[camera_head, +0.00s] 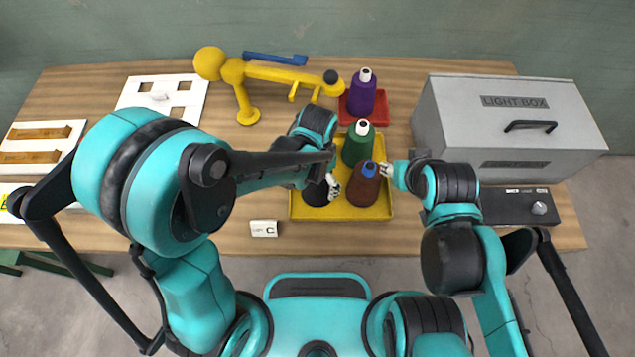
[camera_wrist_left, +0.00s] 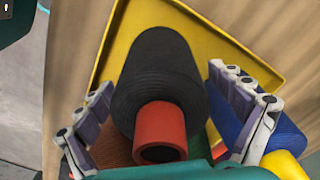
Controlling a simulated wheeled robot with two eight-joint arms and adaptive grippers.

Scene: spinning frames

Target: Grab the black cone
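The black cone (camera_wrist_left: 155,75) stands in the yellow tray (camera_head: 372,213). In the left wrist view it is a dark ribbed cone with an orange-red hollow tip. My left gripper (camera_wrist_left: 162,82) is open, with one finger on either side of the cone; contact is not clear. In the head view the black cone (camera_head: 319,194) is partly hidden by my left arm and gripper (camera_head: 333,184). My right gripper (camera_head: 386,169) is beside the brown cone (camera_head: 366,188) at the tray's right side; its opening is too small to judge.
A green cone (camera_head: 356,149) stands behind the brown one in the tray. A purple cone (camera_head: 362,94) stands on a red tray at the back. A yellow lamp-like arm (camera_head: 275,73) is behind. The grey light box (camera_head: 500,118) is at right. A small label (camera_head: 264,229) lies in front.

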